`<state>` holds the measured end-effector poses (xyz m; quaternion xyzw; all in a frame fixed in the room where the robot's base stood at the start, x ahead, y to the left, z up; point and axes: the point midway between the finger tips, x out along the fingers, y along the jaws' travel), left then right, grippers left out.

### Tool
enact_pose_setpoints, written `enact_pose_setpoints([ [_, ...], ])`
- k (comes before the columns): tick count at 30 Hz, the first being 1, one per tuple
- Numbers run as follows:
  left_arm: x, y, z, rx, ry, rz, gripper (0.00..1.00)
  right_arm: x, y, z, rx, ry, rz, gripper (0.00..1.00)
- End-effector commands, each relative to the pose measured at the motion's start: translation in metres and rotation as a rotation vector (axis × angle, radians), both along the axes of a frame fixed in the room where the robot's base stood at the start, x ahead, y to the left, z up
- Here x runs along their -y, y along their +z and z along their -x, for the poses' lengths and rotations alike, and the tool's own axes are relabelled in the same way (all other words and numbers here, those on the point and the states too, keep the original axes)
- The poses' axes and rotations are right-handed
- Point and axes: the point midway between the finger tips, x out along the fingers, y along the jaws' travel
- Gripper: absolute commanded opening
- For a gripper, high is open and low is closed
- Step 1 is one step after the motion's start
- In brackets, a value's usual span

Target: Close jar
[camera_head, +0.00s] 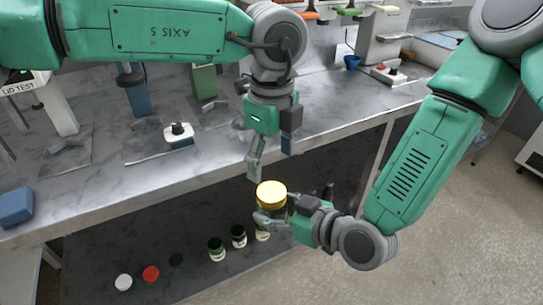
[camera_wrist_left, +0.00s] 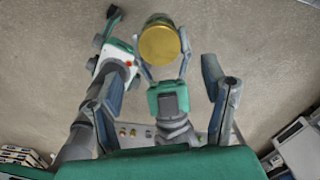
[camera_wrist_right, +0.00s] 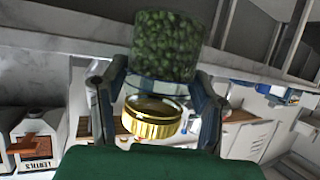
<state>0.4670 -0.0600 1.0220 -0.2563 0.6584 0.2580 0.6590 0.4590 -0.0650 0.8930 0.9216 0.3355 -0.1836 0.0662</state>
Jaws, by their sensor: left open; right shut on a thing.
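A glass jar with green contents (camera_wrist_right: 165,45) is held upright between the fingers of my right gripper (camera_head: 270,220). A gold lid (camera_head: 272,190) sits at the jar's top, and it also shows from above in the left wrist view (camera_wrist_left: 159,44). The right wrist view shows the lid (camera_wrist_right: 152,118) and clear glass between it and the green contents; whether it is seated tight I cannot tell. My left gripper (camera_head: 271,160) is open and empty, fingers pointing down, just above the lid and apart from it. Its two fingers also show in the left wrist view (camera_wrist_left: 164,105).
Several jars stand on the lower shelf, such as an open dark one (camera_head: 217,249). A white lid (camera_head: 123,282), a red lid (camera_head: 151,273) and a black lid (camera_head: 175,260) lie left of them. The metal counter (camera_head: 170,172) edge runs behind my grippers. A blue block (camera_head: 15,207) sits at left.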

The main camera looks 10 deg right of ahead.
Motion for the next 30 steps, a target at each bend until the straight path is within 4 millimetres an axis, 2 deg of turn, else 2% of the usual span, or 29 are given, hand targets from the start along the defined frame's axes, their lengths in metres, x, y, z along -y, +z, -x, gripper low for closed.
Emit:
enact_pose_setpoints([
  [8, 0.0, -0.006, 0.0, -0.001, -0.002, 0.0, 0.67, 0.0, 0.001, 0.0, 0.002, 0.0, -0.001, 0.0],
  [21, 0.0, -0.068, 0.0, -0.001, -0.003, 0.0, 0.67, 0.0, 0.001, 0.0, 0.002, 0.0, -0.001, 0.0],
  [30, 0.0, -0.08, 0.0, 0.001, -0.002, 0.001, 0.67, 0.0, 0.001, 0.0, 0.002, 0.0, -0.001, 0.0],
])
